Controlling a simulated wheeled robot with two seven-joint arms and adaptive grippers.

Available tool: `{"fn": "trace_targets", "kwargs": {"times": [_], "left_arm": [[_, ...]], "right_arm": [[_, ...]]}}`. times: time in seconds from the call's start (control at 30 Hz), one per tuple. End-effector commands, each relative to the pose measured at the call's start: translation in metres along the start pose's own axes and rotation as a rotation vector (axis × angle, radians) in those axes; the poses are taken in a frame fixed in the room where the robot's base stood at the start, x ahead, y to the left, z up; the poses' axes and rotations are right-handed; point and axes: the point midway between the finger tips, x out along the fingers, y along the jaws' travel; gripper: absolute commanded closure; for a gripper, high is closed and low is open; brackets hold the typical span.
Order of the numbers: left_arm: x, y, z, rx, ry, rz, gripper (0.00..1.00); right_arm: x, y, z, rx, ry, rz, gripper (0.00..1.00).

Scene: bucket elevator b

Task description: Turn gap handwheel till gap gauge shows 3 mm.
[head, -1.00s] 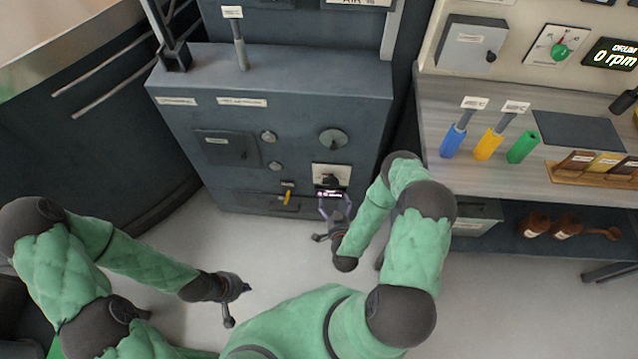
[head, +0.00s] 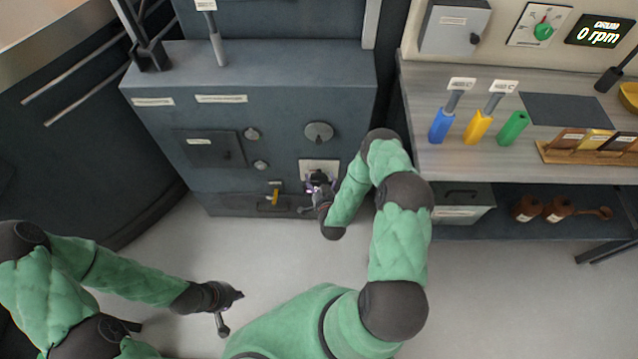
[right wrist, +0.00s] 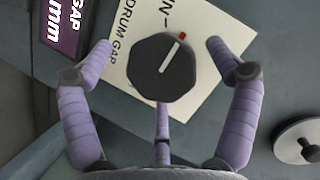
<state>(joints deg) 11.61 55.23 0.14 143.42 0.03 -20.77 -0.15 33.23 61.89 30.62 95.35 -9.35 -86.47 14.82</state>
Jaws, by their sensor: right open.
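The gap handwheel (right wrist: 152,80) is a dark octagonal knob with a white pointer line on a white plate marked DRUM GAP (right wrist: 200,75). A red mark is at the pointer's end. My right gripper (right wrist: 160,55) is open, with its purple fingers on either side of the knob and apart from it. In the head view the right gripper (head: 318,183) is in front of the plate and hides the knob. The gap gauge (right wrist: 64,25) is a dark display, cut off in the right wrist view; its number is out of sight. My left gripper (head: 232,296) is over the floor, away from the cabinet.
A round grey knob (head: 318,131) is above the plate on the cabinet, and a yellow handle (head: 275,195) is to the left. A bench (head: 430,90) with coloured-grip tools stands at the right. Open floor lies before the cabinet.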

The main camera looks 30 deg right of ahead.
Motion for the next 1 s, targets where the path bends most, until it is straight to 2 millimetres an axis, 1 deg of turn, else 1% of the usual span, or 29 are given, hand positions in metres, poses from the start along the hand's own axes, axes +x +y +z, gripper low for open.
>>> {"fn": "trace_targets", "kwargs": {"times": [0.13, 0.37, 0.4, 0.47, 0.5, 0.57, 0.6, 0.77, 1.0], "left_arm": [[0.0025, -0.0009, -0.0002, 0.0, 0.0, 0.0, 1.0], [0.0022, -0.0008, -0.0002, 0.0, 0.0, 0.0, 1.0], [0.0022, -0.0008, -0.0002, 0.0, 0.0, 0.0, 1.0], [0.0021, -0.0008, -0.0002, 0.0, 0.0, 0.0, 1.0], [0.0022, -0.0008, -0.0002, 0.0, 0.0, 0.0, 1.0], [0.0022, -0.0008, -0.0002, 0.0, 0.0, 0.0, 1.0], [0.0022, -0.0008, -0.0002, 0.0, 0.0, 0.0, 1.0], [0.0022, -0.0008, -0.0002, 0.0, 0.0, 0.0, 1.0], [0.0022, -0.0008, -0.0002, 0.0, 0.0, 0.0, 1.0]], "right_arm": [[0.0064, 0.0001, 0.0005, 0.0, -0.001, 0.0, 0.11], [0.0068, -0.0002, -0.0001, 0.0, -0.001, 0.001, 0.11], [0.0068, -0.0002, -0.0001, 0.0, -0.001, 0.001, 0.14], [0.0068, -0.0002, -0.0001, 0.0, -0.001, 0.001, 0.31], [0.0067, -0.0002, 0.0, 0.0, -0.001, 0.001, 0.42], [0.0067, -0.0003, 0.0001, 0.0, -0.001, 0.0, 0.59], [0.0067, -0.0003, 0.0002, 0.0, -0.002, 0.0, 0.66], [0.0065, -0.0003, 0.0009, 0.005, -0.003, -0.002, 0.66], [0.0061, 0.0003, 0.0025, 0.101, -0.005, -0.041, 0.67]]}}
